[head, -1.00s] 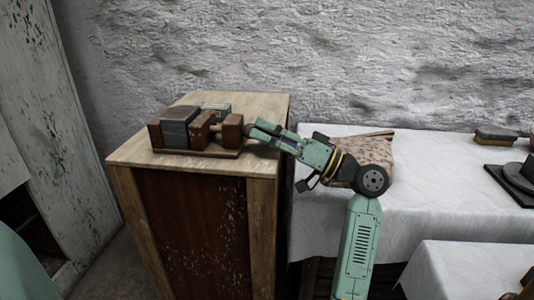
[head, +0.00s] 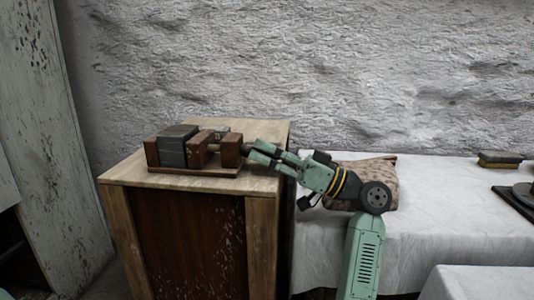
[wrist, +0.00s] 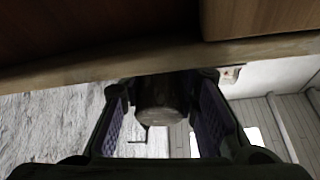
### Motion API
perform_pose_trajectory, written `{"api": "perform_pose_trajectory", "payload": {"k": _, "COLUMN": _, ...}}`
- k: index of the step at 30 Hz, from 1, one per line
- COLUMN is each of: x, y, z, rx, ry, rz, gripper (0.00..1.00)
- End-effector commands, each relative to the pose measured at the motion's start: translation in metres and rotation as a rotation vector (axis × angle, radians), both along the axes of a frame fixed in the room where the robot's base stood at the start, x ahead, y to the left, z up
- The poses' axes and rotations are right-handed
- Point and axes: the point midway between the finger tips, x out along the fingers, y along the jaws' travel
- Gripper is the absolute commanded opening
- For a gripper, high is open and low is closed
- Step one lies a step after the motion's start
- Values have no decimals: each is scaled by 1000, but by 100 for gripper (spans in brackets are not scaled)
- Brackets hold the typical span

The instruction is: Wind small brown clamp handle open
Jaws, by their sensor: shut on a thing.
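The small brown wooden clamp (head: 230,152) stands on the top of a wooden cabinet, with a dark grey block (head: 172,150) between its brown jaws. My gripper (head: 260,152) reaches in from the right at the clamp's right end. In the wrist view my gripper (wrist: 162,118) is shut on a dark, rounded handle (wrist: 160,116) between its two ridged pads. The handle is hidden by the fingers in the head view.
The cabinet top (head: 130,172) has bare room left of the clamp.

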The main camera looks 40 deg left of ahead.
Motion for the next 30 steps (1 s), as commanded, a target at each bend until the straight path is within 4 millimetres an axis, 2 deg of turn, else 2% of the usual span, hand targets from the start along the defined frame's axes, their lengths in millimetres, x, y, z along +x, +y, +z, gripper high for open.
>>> {"api": "perform_pose_trajectory", "payload": {"k": 3, "x": 1, "y": 0, "z": 0, "rx": -1, "ry": 0, "rz": -4, "gripper": 0}}
{"api": "perform_pose_trajectory", "payload": {"k": 4, "x": 1, "y": 0, "z": 0, "rx": -1, "ry": 0, "rz": -4, "gripper": 30}}
{"api": "perform_pose_trajectory", "payload": {"k": 12, "x": 1, "y": 0, "z": 0, "rx": 0, "ry": 1, "rz": -2, "gripper": 48}}
{"api": "perform_pose_trajectory", "payload": {"k": 23, "x": 2, "y": -2, "z": -1, "rx": 0, "ry": 2, "rz": -2, "gripper": 49}}
{"api": "perform_pose_trajectory", "payload": {"k": 30, "x": 17, "y": -32, "z": -14, "rx": -1, "ry": 4, "rz": -4, "gripper": 49}}
